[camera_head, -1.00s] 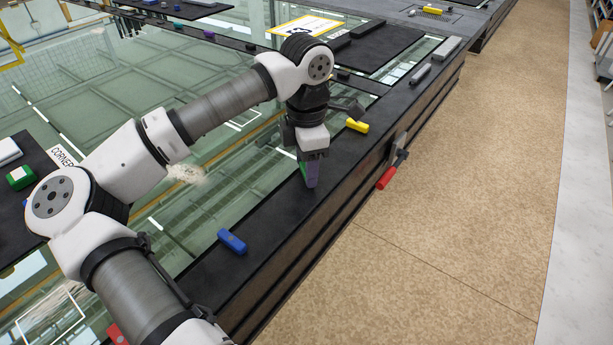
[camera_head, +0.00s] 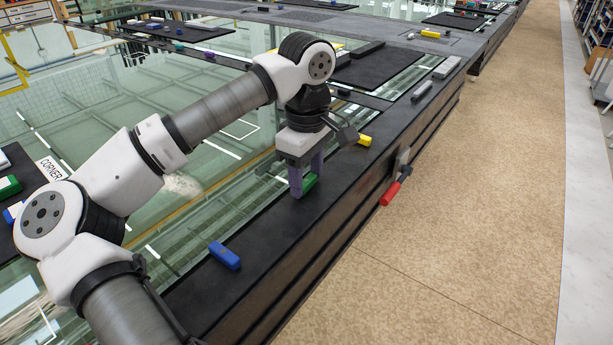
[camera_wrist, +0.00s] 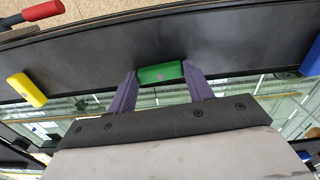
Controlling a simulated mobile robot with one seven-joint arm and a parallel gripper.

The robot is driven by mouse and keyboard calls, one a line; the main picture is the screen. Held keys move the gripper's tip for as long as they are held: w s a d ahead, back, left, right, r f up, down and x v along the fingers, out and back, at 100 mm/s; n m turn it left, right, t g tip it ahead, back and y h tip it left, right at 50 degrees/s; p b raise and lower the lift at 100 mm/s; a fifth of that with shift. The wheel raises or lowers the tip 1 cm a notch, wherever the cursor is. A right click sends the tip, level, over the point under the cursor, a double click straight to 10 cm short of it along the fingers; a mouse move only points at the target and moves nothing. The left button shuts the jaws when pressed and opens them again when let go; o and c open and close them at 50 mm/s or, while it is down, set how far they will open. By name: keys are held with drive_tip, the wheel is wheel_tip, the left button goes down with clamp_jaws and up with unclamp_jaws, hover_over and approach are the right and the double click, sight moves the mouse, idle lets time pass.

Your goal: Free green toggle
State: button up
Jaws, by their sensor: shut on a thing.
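The green toggle (camera_head: 310,181) is a small block at the inner edge of the black rail (camera_head: 345,190), beside the glass. My gripper (camera_head: 304,188) points down over the rail with its purple fingers on either side of the toggle. In the wrist view the green toggle (camera_wrist: 160,73) sits between the two fingertips (camera_wrist: 162,80), which are shut on it. It lies across the rail's inner edge and the glass in that view. I cannot tell whether it touches the rail.
A blue toggle (camera_head: 225,256) lies nearer on the rail and a yellow toggle (camera_head: 364,140) farther along. A red-handled clamp (camera_head: 391,193) sticks out from the rail's outer side. The brown floor (camera_head: 470,210) to the right is clear.

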sight(307, 180)
drive_tip(key=shift+r+m, duration=0.1)
drive_tip(key=shift+m, duration=0.5)
drive_tip(key=o, duration=1)
wheel_tip(307, 180, up, 14)
drive_tip(key=shift+f, duration=0.1)
